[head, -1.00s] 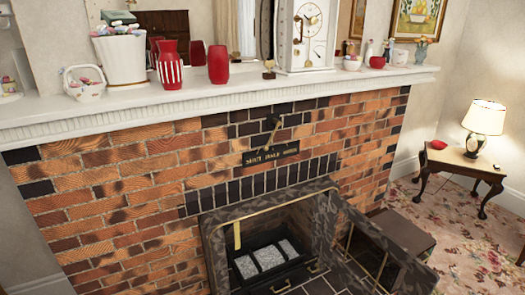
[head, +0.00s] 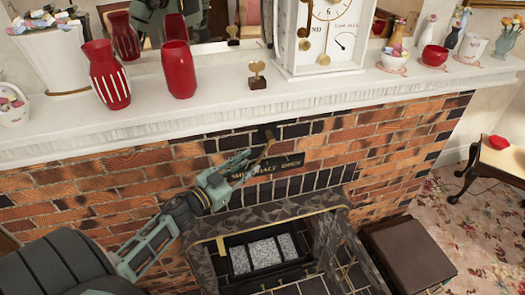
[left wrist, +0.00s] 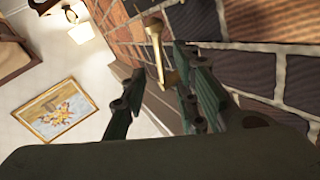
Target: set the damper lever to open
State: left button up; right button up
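The brass damper lever (head: 267,151) is mounted on the brick chimney front and slants down to the left from its pivot. My left gripper (head: 242,168) is at the lever's lower left. In the left wrist view, the lever (left wrist: 156,48) reaches between the two spread fingers (left wrist: 162,98). I cannot tell whether either finger touches it. My right gripper is out of view.
The white mantel shelf (head: 200,112) overhangs just above the lever, with red vases (head: 178,69), a small brass ornament (head: 257,76) and a white clock (head: 322,40) on it. The firebox (head: 262,255) lies below. A brown box (head: 408,250) stands at the right.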

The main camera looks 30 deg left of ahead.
aim_at(261, 157)
pick_arm(q)
jog(key=w, duration=0.2)
jog(key=w+p, duration=0.1)
jog(key=w, duration=0.1)
jog(key=w+d, duration=0.1)
jog(key=w, duration=0.1)
jog(key=shift+w+d+f, duration=0.1)
jog(key=shift+w, duration=0.3)
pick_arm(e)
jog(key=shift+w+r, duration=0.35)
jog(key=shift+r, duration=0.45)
pick_arm(q)
jog(key=shift+c, duration=0.4)
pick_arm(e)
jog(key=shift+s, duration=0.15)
pick_arm(q)
jog(key=c, duration=0.4)
grip_shut()
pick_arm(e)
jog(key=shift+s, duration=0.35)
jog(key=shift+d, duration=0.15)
